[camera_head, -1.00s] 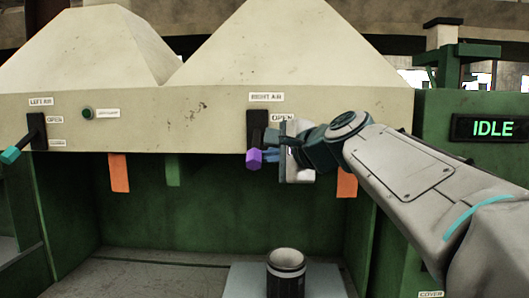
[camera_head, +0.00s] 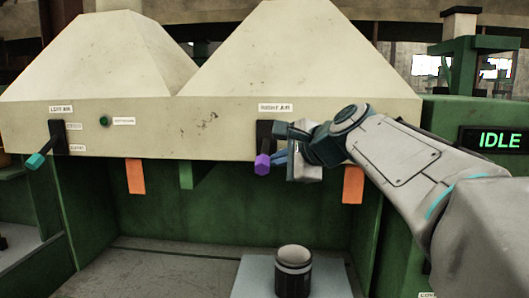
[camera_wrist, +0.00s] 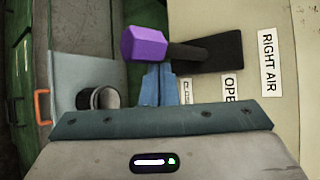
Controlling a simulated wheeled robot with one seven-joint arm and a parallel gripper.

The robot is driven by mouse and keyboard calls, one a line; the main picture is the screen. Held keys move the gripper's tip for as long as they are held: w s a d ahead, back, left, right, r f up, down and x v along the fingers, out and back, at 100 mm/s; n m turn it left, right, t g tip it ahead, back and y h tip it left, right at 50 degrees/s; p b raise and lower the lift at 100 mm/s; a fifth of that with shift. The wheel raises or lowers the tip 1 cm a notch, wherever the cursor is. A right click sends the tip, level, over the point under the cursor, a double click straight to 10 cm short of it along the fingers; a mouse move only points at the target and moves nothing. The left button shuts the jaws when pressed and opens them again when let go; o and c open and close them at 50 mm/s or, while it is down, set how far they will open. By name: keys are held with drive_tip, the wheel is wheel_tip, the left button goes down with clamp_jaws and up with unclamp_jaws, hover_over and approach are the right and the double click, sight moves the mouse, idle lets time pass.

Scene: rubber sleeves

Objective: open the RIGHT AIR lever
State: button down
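The RIGHT AIR lever has a black arm and a purple knob (camera_head: 262,163), on a black plate (camera_head: 264,133) under the "RIGHT AIR" label. It slants out and down from the panel. In the wrist view its purple knob (camera_wrist: 144,44) and dark shaft cross in front of my blue fingertips. My gripper (camera_head: 280,157) is just right of the lever, pointing left at it. Its fingers (camera_wrist: 158,85) lie close together and look shut, with their tips partly hidden behind the lever. I cannot tell whether they touch it.
The LEFT AIR lever (camera_head: 36,160) with a teal knob is at the far left, beside a green button (camera_head: 104,121). Orange strips (camera_head: 135,177) hang under the panel edge. A black-and-grey cylinder (camera_head: 293,270) stands on a pale plate (camera_head: 255,277) below. A display (camera_head: 492,139) reads "IDLE".

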drive_tip(key=shift+s+a+r+p, duration=0.15)
drive_tip(key=shift+r+p, duration=1.05)
drive_tip(key=shift+r, duration=0.85)
drive_tip(key=shift+r, duration=0.15)
drive_tip(key=shift+r+p, duration=0.75)
drive_tip(key=shift+f, duration=0.15)
